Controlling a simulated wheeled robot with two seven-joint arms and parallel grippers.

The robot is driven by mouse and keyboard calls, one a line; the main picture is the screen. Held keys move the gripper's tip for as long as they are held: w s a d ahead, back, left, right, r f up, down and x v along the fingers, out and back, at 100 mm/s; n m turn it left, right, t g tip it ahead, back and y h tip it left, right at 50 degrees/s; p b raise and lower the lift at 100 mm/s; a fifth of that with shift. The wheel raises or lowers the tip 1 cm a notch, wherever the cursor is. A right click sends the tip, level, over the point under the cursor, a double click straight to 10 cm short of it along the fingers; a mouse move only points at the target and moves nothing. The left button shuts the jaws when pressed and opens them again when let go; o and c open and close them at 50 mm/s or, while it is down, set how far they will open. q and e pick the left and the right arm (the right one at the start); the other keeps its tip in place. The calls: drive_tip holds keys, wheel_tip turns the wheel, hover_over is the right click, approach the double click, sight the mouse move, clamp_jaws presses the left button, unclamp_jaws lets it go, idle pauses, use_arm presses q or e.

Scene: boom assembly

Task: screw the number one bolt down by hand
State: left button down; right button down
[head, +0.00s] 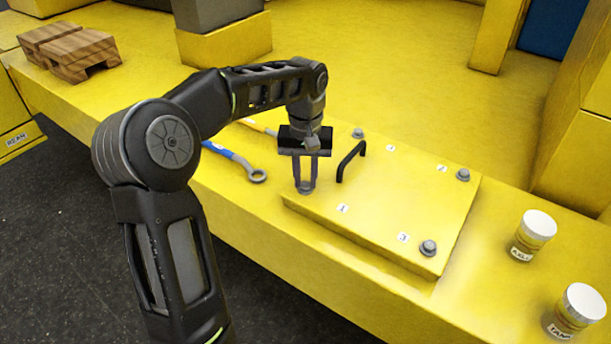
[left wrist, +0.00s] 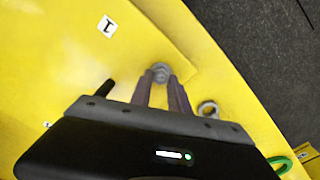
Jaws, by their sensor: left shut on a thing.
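The number one bolt (head: 305,188) stands at the near-left corner of the yellow cover plate (head: 400,215), close to the label 1 (head: 343,208). My left gripper (head: 306,184) points down over it with its fingers shut on the bolt head. In the left wrist view the grey bolt head (left wrist: 160,70) sits between the two fingertips (left wrist: 161,78), with the label 1 (left wrist: 107,25) nearby. How far the bolt is seated is hidden. My right gripper is not in view.
Other bolts stand at the plate's corners (head: 428,248) (head: 463,174) (head: 358,133). A black handle (head: 350,160) rises beside my gripper. A blue-handled wrench (head: 235,160) lies to the left. Two white-lidded jars (head: 533,235) (head: 576,310) stand at right. Wooden blocks (head: 70,50) lie far left.

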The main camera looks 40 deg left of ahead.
use_arm(q)
drive_tip(key=shift+m, duration=0.4)
drive_tip(key=m+p, duration=0.1)
drive_tip(key=m, duration=0.3)
drive_tip(key=shift+d, duration=0.1)
drive_tip(key=m, duration=0.6)
drive_tip(key=shift+d+m+p, duration=0.1)
drive_tip(key=shift+m+p, duration=0.2)
drive_tip(key=shift+p, duration=0.05)
drive_tip(key=shift+r, duration=0.1)
idle(0.4)
drive_tip(key=c, duration=1.2)
unclamp_jaws()
drive_tip(key=shift+c, duration=0.2)
